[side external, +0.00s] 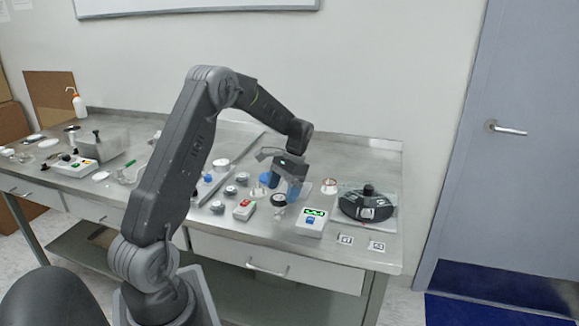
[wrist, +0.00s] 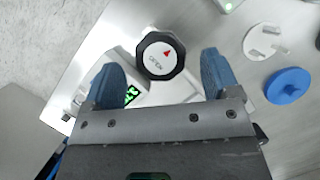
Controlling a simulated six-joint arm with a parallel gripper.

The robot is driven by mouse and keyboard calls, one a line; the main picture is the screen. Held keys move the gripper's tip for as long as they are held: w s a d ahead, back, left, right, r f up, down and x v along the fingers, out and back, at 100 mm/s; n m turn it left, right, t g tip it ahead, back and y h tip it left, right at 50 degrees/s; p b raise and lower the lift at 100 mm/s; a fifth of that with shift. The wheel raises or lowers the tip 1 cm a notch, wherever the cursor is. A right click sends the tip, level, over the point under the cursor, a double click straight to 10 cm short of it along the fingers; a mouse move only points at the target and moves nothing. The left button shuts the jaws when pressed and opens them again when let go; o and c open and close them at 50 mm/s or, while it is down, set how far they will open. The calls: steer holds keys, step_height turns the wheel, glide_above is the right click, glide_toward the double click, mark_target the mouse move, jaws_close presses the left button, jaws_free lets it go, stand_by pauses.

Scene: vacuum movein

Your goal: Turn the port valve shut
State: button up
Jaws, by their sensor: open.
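The likely port valve is a black, many-sided knob (wrist: 160,56) with a white face, a red arrow and small lettering that I cannot read surely. In the side view the knob (side external: 278,200) is small, on the bench just below my gripper. My gripper (wrist: 160,80) is open, with one blue fingertip on each side of the knob in the wrist view. The fingertips look apart from it, and their height over it is hard to tell. In the side view my gripper (side external: 282,185) points down over the bench. The body below the knob is mostly hidden.
A white meter with a green display (side external: 311,221) stands close right of the knob. A black round device (side external: 366,204) is farther right. A box with a red button (side external: 244,209) is at left. A blue cap (wrist: 288,85) and a white part (wrist: 267,42) lie nearby.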

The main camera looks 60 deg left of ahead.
steer(key=v, duration=1.2)
steer(key=shift+s, duration=0.1)
steer(key=s+d+r+m+t+y, duration=0.1)
steer(key=s+d+r+t, duration=0.2)
steer(key=d, duration=0.5)
steer(key=s+d+r+t+y, duration=0.1)
steer(key=s+d+r+t, duration=0.15)
steer(key=d+r, duration=0.4)
steer(key=s+d+f+t, duration=0.2)
steer(key=s+d, duration=0.4)
steer(key=s, duration=0.1)
steer(key=s+d+f+m+t+h, duration=0.1)
steer(key=s+d+f+t, duration=0.1)
steer(key=s+d, duration=0.5)
steer(key=shift+s+d+t, duration=0.15)
steer(key=shift+s+t, duration=0.2)
steer(key=shift+s, duration=0.2)
